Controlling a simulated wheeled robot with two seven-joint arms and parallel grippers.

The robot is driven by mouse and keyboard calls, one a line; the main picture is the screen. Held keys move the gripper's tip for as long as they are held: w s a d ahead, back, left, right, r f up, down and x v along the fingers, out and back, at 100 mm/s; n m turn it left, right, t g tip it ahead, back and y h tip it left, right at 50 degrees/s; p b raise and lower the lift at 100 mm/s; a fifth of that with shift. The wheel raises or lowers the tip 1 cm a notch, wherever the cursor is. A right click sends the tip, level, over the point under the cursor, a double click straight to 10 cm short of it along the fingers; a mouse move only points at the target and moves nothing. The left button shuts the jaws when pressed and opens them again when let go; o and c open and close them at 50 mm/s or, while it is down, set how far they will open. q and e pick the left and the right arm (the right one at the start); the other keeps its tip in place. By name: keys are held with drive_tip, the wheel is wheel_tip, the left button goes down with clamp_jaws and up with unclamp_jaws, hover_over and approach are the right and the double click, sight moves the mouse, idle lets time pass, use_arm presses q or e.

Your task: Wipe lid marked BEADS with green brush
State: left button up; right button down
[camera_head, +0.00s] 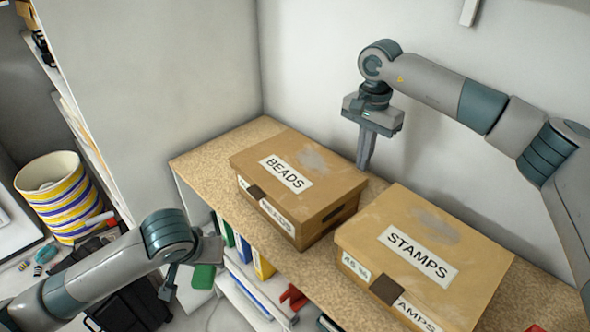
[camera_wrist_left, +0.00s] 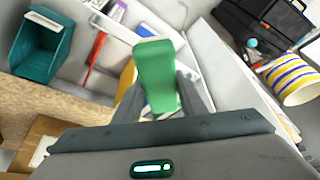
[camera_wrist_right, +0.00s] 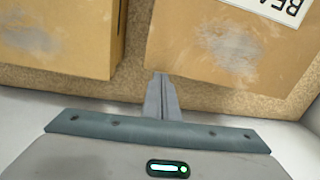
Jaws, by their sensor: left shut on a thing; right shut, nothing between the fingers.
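The cardboard box marked BEADS (camera_head: 300,185) stands on the shelf top, its lid (camera_head: 325,170) closed with a pale dusty smudge near the back. The smudged lid also shows in the right wrist view (camera_wrist_right: 215,75). My left gripper (camera_head: 187,277) is low at the left, in front of the shelf, shut on the green brush (camera_wrist_left: 157,75); a bit of green shows beside it in the head view (camera_head: 203,277). My right gripper (camera_head: 366,165) is shut and empty, pointing down behind the gap between the two boxes. In the right wrist view its fingers (camera_wrist_right: 163,95) are together.
A second box marked STAMPS (camera_head: 420,255), also smudged, stands to the right of the BEADS box. The wall is close behind. A striped bin (camera_head: 55,197) stands at the left. A teal bin (camera_wrist_left: 43,45) shows in the left wrist view.

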use_arm(q)
drive_tip(key=shift+r, duration=0.1)
use_arm(e)
drive_tip(key=shift+r, duration=0.1)
